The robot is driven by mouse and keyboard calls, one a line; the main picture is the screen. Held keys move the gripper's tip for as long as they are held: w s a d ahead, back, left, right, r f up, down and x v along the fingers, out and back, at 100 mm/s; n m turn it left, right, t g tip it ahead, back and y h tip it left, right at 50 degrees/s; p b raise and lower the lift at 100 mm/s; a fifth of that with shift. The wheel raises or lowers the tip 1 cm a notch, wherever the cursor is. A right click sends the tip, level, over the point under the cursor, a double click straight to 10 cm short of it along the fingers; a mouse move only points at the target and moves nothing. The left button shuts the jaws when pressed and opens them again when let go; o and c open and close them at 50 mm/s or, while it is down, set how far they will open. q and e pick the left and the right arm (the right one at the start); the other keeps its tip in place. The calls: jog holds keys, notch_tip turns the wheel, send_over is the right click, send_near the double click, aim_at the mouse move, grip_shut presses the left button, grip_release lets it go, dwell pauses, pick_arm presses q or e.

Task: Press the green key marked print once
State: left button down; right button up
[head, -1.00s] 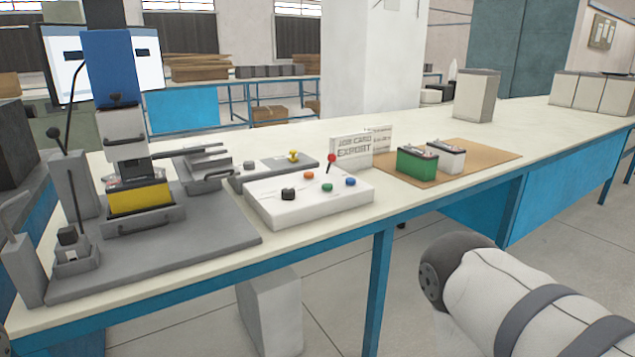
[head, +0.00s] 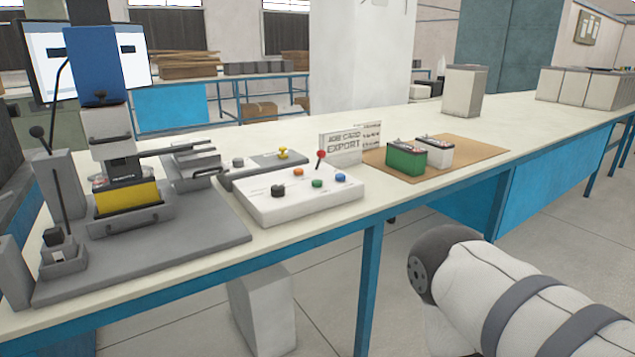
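A white control box (head: 330,202) sits on the bench in the middle of the head view. On its top are a green key (head: 317,183), a blue key (head: 341,178), an orange key (head: 298,171), a black knob (head: 277,190) and a red-tipped lever (head: 320,158). The lettering on the keys is too small to read. A white arm of mine shows at the lower right, apart from the bench. Neither gripper is in view.
A grey press (head: 120,180) holding a yellow battery (head: 127,197) stands on the left. A job card reading EXPORT (head: 345,147) stands behind the control box. Green (head: 406,159) and white (head: 436,151) batteries stand on a brown mat (head: 480,152).

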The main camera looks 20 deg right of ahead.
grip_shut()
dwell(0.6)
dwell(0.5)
